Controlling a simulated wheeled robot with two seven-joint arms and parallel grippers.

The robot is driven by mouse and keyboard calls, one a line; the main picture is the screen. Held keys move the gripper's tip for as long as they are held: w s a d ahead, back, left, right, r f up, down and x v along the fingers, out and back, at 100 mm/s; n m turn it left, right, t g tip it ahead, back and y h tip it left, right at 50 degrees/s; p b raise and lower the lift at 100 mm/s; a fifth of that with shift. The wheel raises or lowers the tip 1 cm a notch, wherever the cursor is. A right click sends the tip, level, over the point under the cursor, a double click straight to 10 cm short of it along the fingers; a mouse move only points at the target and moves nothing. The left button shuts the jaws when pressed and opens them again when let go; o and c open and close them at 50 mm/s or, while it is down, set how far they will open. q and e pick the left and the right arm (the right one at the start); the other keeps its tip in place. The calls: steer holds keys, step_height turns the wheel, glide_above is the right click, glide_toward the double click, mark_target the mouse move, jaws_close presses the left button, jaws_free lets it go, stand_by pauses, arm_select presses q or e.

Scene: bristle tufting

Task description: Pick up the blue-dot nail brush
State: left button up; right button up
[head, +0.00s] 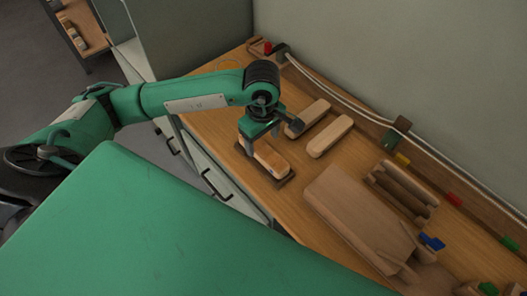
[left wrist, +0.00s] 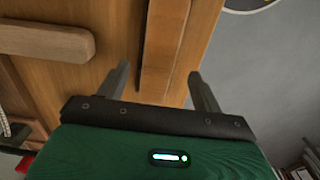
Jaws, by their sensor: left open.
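My left gripper (head: 259,143) is open above the near end of a wooden brush block (head: 271,158) lying at the table's front edge. In the left wrist view a long wooden piece (left wrist: 166,45) shows between the two open fingers (left wrist: 159,72), and the gripper is not shut on it. Two similar wooden blocks lie farther back, one behind (head: 307,111) and one to the right (head: 330,136). No blue dot can be made out on any block, so I cannot tell which is the blue-dot nail brush. My right gripper is not in view.
A large wooden board (head: 355,212) and a slotted wooden holder (head: 402,192) stand to the right on the wooden table. Drawers lie below the front edge.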

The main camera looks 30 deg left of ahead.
mark_target(264, 150)
arm_select(q)
step_height(264, 150, down, 4)
steer(key=shift+d+f+p, duration=0.1)
steer(key=shift+f+p, duration=0.15)
steer(key=shift+p, duration=0.4)
steer(key=shift+f, duration=0.3)
steer(key=c, duration=1.2)
steer(key=shift+w+r, duration=0.1)
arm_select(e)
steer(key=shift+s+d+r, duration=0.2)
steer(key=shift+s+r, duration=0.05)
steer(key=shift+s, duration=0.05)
